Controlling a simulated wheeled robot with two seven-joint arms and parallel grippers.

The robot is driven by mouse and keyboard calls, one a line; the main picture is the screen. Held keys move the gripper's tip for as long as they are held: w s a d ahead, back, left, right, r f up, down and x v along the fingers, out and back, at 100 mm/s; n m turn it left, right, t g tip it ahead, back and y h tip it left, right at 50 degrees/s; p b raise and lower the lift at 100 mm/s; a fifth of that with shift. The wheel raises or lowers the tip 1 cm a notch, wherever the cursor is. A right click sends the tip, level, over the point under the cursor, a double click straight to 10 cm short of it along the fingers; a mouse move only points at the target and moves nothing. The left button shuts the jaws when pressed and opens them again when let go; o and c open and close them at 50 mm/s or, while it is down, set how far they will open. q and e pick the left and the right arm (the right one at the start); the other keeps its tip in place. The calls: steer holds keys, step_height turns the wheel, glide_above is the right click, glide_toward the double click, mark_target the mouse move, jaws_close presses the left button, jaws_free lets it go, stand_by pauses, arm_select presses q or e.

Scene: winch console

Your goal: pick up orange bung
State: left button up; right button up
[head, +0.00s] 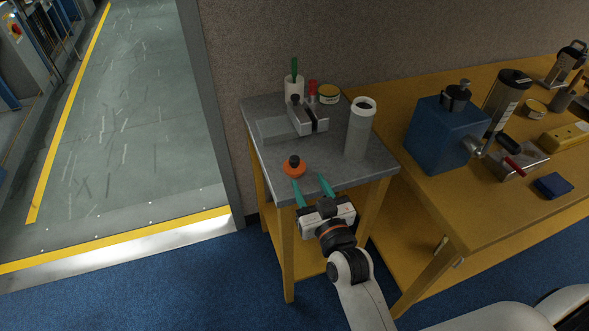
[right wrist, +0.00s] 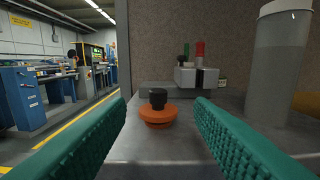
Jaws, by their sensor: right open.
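The orange bung (head: 294,168) is a squat orange disc with a black knob on top. It sits upright near the front edge of the small grey-topped table (head: 372,163). It also shows in the right wrist view (right wrist: 158,116), between and beyond the fingers. My right gripper (head: 311,185) is open and empty, with its two green fingers pointing at the bung from the front edge. The right fingers (right wrist: 160,135) also show in the right wrist view, spread to either side of the bung and not touching it. My left gripper is not in view.
A tall translucent white-rimmed cylinder (head: 360,128) stands to the right of the bung. A metal vise-like block (head: 307,117) stands behind, near a white cup (head: 294,88) and a yellow tin (head: 328,94). A wooden bench with a blue box (head: 438,134) is at right.

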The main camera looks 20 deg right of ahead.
mark_target(296, 163)
steer(key=w, duration=1)
steer(key=shift+w+a+f, duration=0.1)
steer(key=shift+a+f, duration=0.2)
jaws_close()
